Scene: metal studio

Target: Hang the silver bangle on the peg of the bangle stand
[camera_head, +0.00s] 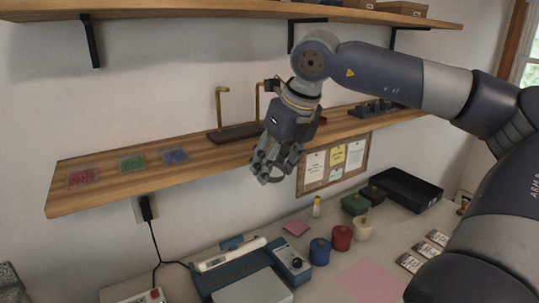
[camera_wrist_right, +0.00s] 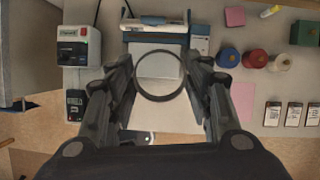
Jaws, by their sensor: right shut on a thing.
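The silver bangle (camera_head: 264,180) is a thin dark-looking ring at the fingertips of my right gripper (camera_head: 272,162). In the right wrist view the bangle (camera_wrist_right: 161,101) shows as a full open ring between the two fingers of the gripper (camera_wrist_right: 162,75), which is shut on it. The bangle stand (camera_head: 231,133) is on the wooden wall shelf, with a dark base and upright brass pegs (camera_head: 219,105) bent at the top. My gripper is in front of and below the stand's right end, covering part of it. The bangle is apart from the pegs. My left gripper is not in view.
The wall shelf (camera_head: 120,180) bears red, green and blue trays at its left. Another shelf (camera_head: 220,10) is above. The bench below holds a blue device (camera_head: 291,262), coloured pots (camera_head: 341,238) and a black tray (camera_head: 408,188). A pinboard (camera_head: 334,162) is behind my gripper.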

